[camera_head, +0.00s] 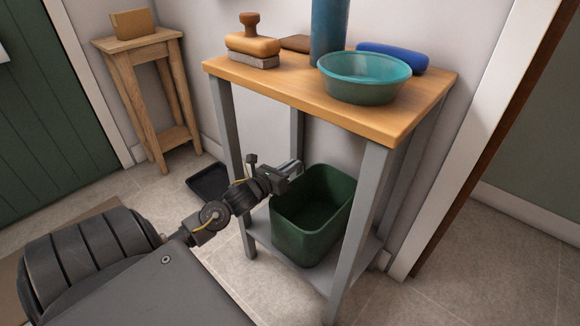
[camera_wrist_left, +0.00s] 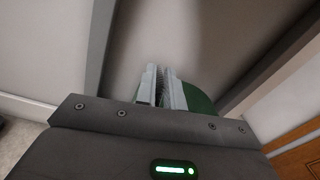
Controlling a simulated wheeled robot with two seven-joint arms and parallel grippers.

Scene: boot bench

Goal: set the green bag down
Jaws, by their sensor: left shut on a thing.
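The green bag (camera_head: 312,222) is a dark green, open-topped, empty-looking container with rounded corners. It stands upright between the legs of the bench, over the grey lower shelf (camera_head: 345,277); I cannot tell whether its base touches the shelf. My left gripper (camera_head: 295,168) reaches in from the left and is shut on the bag's rim at its back left. In the left wrist view the fingers (camera_wrist_left: 163,88) are close together, with part of the green bag showing beside them. My right gripper is in neither view.
The wooden bench top (camera_head: 290,88) above carries a teal basin (camera_head: 364,88), a blue cylinder (camera_head: 329,30), a blue roll (camera_head: 400,55) and a brush (camera_head: 252,45). Grey legs surround the bag. A black tray (camera_head: 208,183) lies on the floor. A wooden stand (camera_head: 140,45) is at back left.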

